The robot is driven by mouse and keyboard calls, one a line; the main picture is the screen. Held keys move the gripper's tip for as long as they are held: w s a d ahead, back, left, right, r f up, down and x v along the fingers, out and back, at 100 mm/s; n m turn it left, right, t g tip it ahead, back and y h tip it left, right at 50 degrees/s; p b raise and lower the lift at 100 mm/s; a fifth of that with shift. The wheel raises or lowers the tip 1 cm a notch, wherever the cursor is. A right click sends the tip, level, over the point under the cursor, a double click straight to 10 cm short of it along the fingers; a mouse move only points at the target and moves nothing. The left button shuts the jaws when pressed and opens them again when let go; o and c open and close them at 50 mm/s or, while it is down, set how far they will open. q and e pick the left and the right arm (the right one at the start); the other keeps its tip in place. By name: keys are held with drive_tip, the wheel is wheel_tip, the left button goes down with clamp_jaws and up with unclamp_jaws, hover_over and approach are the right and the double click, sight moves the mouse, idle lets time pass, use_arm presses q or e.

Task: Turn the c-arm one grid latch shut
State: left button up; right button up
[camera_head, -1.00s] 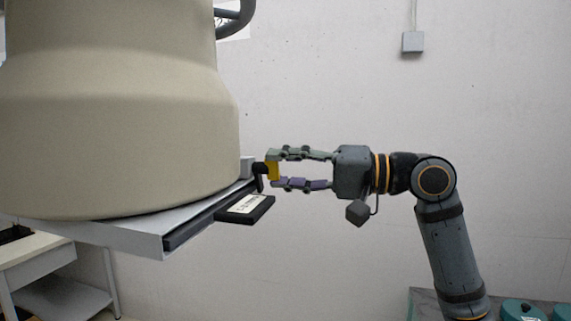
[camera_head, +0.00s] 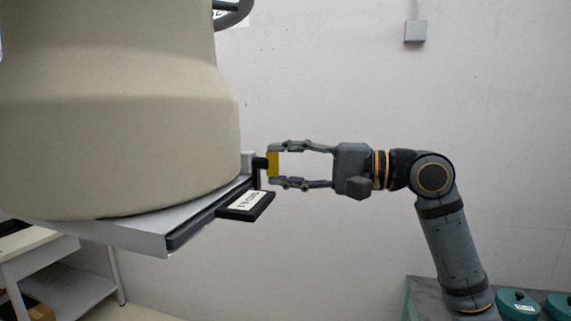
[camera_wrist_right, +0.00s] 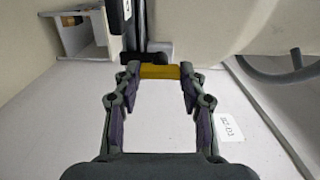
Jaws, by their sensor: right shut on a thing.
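The grid latch is a yellow handle (camera_head: 272,164) on a black pivot at the right edge of the pale tray under the large beige housing (camera_head: 110,110). My right gripper (camera_head: 274,165) reaches in from the right and is shut on the yellow handle, one finger above it and one below. In the right wrist view the yellow handle (camera_wrist_right: 160,72) lies crosswise between the two fingertips. A black labelled grid (camera_head: 247,205) sticks out from the tray's edge below the latch. My left gripper is not in view.
A pale cart with shelves (camera_head: 60,275) stands at the lower left. A grey counter with teal round containers (camera_head: 518,303) is at the lower right, near my right arm. A grey box (camera_head: 414,31) hangs on the wall. The space around the gripper is clear.

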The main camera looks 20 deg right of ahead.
drive_tip(key=o, duration=1.1)
drive_tip(key=shift+o, duration=0.2)
